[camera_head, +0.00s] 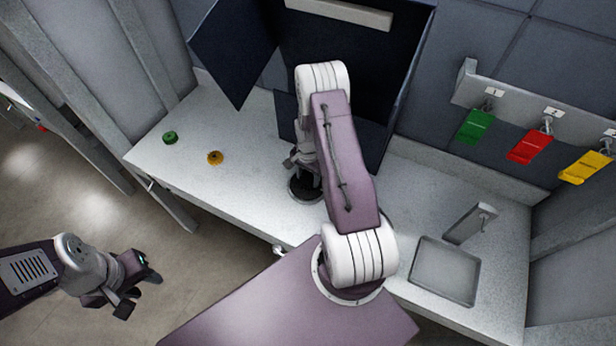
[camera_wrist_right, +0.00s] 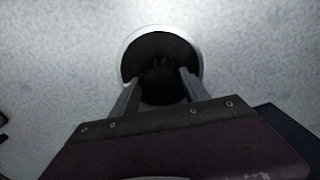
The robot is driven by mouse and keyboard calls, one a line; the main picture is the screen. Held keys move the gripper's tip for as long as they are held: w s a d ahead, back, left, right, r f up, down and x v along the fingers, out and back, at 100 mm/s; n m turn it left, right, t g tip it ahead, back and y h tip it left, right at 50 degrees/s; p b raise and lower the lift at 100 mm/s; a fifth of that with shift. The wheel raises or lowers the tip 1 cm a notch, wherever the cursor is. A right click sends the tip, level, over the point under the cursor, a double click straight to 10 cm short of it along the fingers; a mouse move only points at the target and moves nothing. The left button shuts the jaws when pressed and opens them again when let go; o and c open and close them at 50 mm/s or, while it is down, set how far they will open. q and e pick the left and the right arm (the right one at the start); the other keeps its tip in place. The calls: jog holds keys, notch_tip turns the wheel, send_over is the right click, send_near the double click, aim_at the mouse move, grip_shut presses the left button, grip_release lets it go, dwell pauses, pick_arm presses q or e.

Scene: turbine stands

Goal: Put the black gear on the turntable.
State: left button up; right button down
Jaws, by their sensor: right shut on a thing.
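The turntable (camera_head: 303,192) is a dark round disc with a pale rim on the counter, partly hidden by my right arm. In the right wrist view the turntable (camera_wrist_right: 157,43) lies straight ahead of the fingers. My right gripper (camera_head: 292,160) is shut on the black gear (camera_wrist_right: 160,72), which is a dark toothed shape between the fingertips, over the disc. Black on black, I cannot tell whether the gear touches the disc. My left gripper (camera_head: 138,284) hangs off to the left over the floor, its fingers apart and empty.
A green gear (camera_head: 170,138) and an orange gear (camera_head: 215,157) lie on the left of the counter (camera_head: 240,119). A dark open cabinet (camera_head: 365,60) stands behind. A sink (camera_head: 446,270) with a tap is at the right. Green, red and yellow tags hang on the wall rack.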

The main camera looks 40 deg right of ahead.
aim_at(308, 179)
jog(key=shift+f, duration=0.3)
jog(key=shift+c, duration=1.5)
grip_release()
notch_tip(308, 179, up, 7)
jog(key=p, duration=0.5)
jog(key=shift+r, duration=0.15)
